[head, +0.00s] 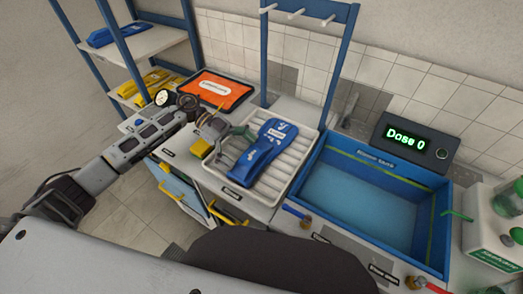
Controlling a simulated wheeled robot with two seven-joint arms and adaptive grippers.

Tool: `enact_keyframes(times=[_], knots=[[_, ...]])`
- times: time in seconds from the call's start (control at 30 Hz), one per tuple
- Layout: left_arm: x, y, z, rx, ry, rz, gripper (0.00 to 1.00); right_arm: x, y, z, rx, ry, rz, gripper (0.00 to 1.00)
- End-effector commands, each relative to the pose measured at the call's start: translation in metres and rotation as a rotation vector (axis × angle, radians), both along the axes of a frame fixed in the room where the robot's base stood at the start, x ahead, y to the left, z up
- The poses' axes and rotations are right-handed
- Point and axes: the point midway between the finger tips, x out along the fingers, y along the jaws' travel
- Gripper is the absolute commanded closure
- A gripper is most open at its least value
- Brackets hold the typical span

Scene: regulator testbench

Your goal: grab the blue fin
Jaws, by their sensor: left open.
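My left arm comes in from the left, and my left gripper (237,147) is open at the fin's left edge, over the tray. I cannot tell whether its fingers touch the fin. Another blue fin (116,33) lies on the upper shelf at the far left. My right gripper does not show.
A blue rack post (340,62) stands behind the tray. An orange case (215,89) and yellow fins (146,84) are at left. Green-capped bottles (508,205) stand at right.

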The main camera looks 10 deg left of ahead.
Motion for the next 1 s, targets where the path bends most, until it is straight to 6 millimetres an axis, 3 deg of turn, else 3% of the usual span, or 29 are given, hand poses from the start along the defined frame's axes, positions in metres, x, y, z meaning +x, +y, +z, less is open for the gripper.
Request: enact_keyframes(times=[0.57, 0.9, 1.0], knots=[[-0.0023, -0.0057, -0.0027, 0.001, 0.000, 0.000, 0.00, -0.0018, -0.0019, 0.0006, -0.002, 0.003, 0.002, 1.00], [-0.0022, -0.0055, -0.0027, 0.001, 0.000, 0.000, 0.42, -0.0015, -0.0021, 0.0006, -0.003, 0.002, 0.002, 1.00], [-0.0020, -0.0058, -0.0018, -0.001, -0.002, 0.000, 0.50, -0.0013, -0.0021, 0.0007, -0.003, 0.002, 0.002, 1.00]])
